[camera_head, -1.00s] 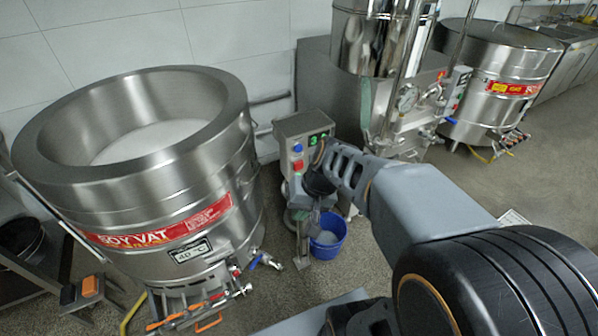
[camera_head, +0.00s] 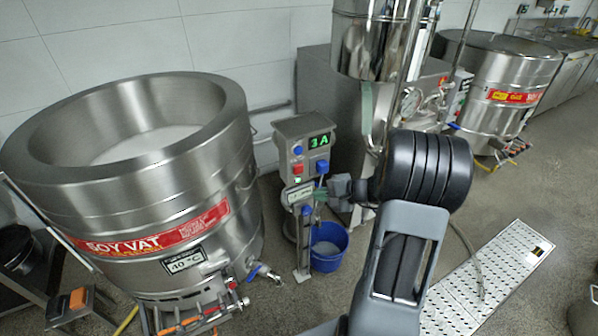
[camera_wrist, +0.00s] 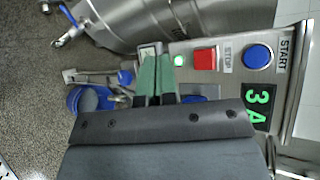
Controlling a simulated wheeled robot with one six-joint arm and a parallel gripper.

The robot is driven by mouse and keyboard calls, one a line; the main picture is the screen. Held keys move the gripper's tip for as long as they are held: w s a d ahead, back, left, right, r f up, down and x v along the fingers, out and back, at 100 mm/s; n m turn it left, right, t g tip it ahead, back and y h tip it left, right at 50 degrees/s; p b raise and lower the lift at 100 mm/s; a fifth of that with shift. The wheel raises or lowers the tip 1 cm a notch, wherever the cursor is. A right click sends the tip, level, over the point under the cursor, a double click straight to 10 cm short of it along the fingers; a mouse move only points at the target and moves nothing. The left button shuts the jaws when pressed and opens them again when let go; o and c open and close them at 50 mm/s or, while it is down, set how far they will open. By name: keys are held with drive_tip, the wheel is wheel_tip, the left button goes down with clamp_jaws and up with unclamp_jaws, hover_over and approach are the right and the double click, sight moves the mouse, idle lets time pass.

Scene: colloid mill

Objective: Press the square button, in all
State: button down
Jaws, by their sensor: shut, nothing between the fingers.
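The square red button (camera_head: 297,169), labelled STOP in the wrist view (camera_wrist: 204,60), is on the front of a grey control box (camera_head: 288,129). A round blue START button (camera_head: 298,150) is above it, and a lit green lamp (camera_wrist: 179,61) is on its other side. A green display (camera_head: 319,141) reads 3 A. My gripper (camera_head: 318,194) is shut and empty, below and right of the red button in the head view. In the wrist view its green fingertips (camera_wrist: 157,60) are left of the red button, apart from it in the picture. I cannot tell their distance from the panel.
A blue knob (camera_head: 321,168) sits right of the red button, partly behind my gripper in the wrist view. The soy vat (camera_head: 225,150) is close on the left. A blue bucket (camera_head: 328,262) stands below the box. A perforated floor plate (camera_head: 490,275) lies at right.

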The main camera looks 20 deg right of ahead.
sight(298, 169)
drive_tip(key=w+a, duration=0.1)
drive_tip(key=w, duration=0.7)
drive_tip(key=shift+w, duration=0.35)
drive_tip(key=shift+w+f, duration=0.1)
drive_tip(key=shift+w, duration=0.15)
idle(1.9)
drive_tip(key=shift+w+a, duration=0.1)
drive_tip(key=shift+w, duration=0.1)
drive_tip(key=shift+w+b, duration=0.35)
drive_tip(key=shift+w, duration=0.1)
idle(0.8)
drive_tip(key=shift+s, duration=0.15)
drive_tip(key=shift+s+b, duration=0.4)
drive_tip(key=shift+s, duration=0.35)
